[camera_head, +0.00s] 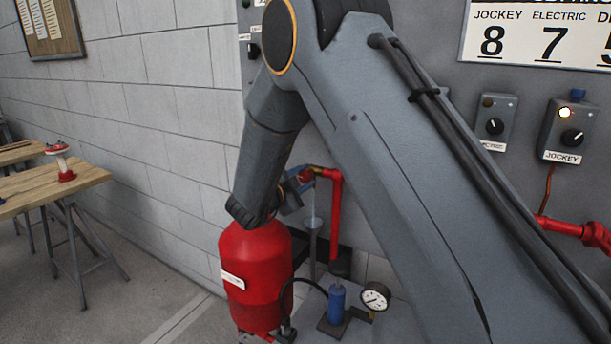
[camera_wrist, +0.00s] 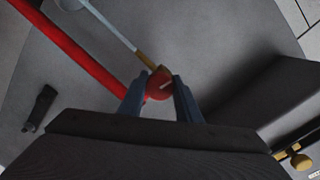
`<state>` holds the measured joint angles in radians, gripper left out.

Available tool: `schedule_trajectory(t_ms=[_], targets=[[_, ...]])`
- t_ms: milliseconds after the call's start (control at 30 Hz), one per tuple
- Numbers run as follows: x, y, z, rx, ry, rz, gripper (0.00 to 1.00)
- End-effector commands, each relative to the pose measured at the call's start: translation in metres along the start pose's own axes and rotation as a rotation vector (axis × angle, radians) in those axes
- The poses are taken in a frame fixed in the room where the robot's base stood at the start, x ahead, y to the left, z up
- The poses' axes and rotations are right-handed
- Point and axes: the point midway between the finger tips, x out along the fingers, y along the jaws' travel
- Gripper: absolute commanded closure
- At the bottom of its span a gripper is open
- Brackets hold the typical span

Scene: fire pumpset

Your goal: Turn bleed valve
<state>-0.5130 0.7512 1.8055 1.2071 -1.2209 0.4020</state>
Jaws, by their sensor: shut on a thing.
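The bleed valve shows in the wrist view as a red handle (camera_wrist: 159,85) on a brass-coloured fitting (camera_wrist: 146,59). My gripper (camera_wrist: 160,86) is shut on the red handle, with one blue-grey finger on each side of it. In the head view my gripper (camera_head: 297,184) is at the red handle (camera_head: 305,175), by the top of a red pipe (camera_head: 336,215). My arm hides part of the valve there, and the handle's exact angle is hard to tell.
A red tank (camera_head: 255,275) stands just below my wrist. A pressure gauge (camera_head: 375,297) and a blue cylinder (camera_head: 337,303) are low to its right. Control boxes (camera_head: 568,130) are on the wall at right. A wooden table (camera_head: 50,186) stands at left, with open floor before it.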

Motion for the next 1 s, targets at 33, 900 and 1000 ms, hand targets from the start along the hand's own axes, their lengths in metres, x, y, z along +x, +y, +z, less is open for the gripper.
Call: schedule_trajectory(t_ms=[33, 900, 1000], targets=[[-0.0015, 0.0019, 0.0013, -0.048, 0.000, 0.007, 0.92], [-0.0010, 0.0030, 0.0011, -0.861, 0.060, 0.067, 0.92], [-0.0010, 0.0028, 0.0010, -0.941, 0.066, 0.072, 0.92]])
